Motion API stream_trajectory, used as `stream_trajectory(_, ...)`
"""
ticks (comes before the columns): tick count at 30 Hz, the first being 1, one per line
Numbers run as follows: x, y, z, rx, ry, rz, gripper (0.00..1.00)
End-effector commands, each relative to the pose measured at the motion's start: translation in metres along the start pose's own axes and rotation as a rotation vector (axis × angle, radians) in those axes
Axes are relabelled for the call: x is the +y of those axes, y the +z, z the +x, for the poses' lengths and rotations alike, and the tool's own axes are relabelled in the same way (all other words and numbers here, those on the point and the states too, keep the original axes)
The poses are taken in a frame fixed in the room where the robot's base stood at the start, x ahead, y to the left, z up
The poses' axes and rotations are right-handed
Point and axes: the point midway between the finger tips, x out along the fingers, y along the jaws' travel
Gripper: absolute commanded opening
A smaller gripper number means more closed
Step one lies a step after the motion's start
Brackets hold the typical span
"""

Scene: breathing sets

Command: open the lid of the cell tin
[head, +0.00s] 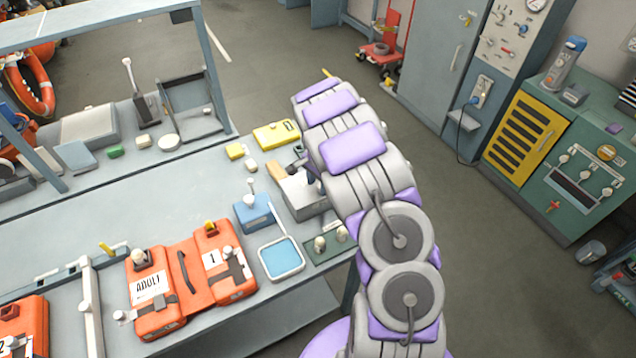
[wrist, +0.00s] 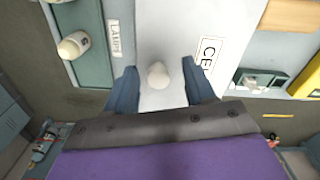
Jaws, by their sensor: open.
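The cell tin is a pale grey box in the wrist view (wrist: 165,25), with a label at its right reading "CEL", the rest cut off. A small round whitish knob (wrist: 158,75) stands on its top. My gripper (wrist: 160,82) is open, with one dark blue finger on each side of the knob and a gap on both sides. In the head view the grey tin (head: 300,198) sits near the bench's right edge, partly hidden by my arm. My gripper's fingers are largely hidden there.
A green tray (head: 325,245) with whitish bulb-like pieces lies in front of the tin. A blue box (head: 253,214) and a blue-lined tray (head: 281,258) are to its left. A yellow case (head: 276,133) is behind. An orange breathing set (head: 190,280) lies further left.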

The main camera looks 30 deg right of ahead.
Motion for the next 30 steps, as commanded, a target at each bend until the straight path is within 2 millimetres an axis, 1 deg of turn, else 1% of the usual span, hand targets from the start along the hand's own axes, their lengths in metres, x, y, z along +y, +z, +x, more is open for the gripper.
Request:
stream_trajectory(6, 0.0008, -0.0021, 0.0007, -0.002, 0.0, 0.0, 0.54)
stream_trajectory(15, -0.0009, 0.0027, -0.0002, 0.003, 0.001, 0.0, 0.26)
stream_trajectory(23, -0.0009, 0.0017, 0.0001, 0.0, 0.0, 0.0, 0.01)
stream_trajectory(30, -0.0009, 0.0006, 0.0006, -0.001, 0.0, 0.0, 0.0)
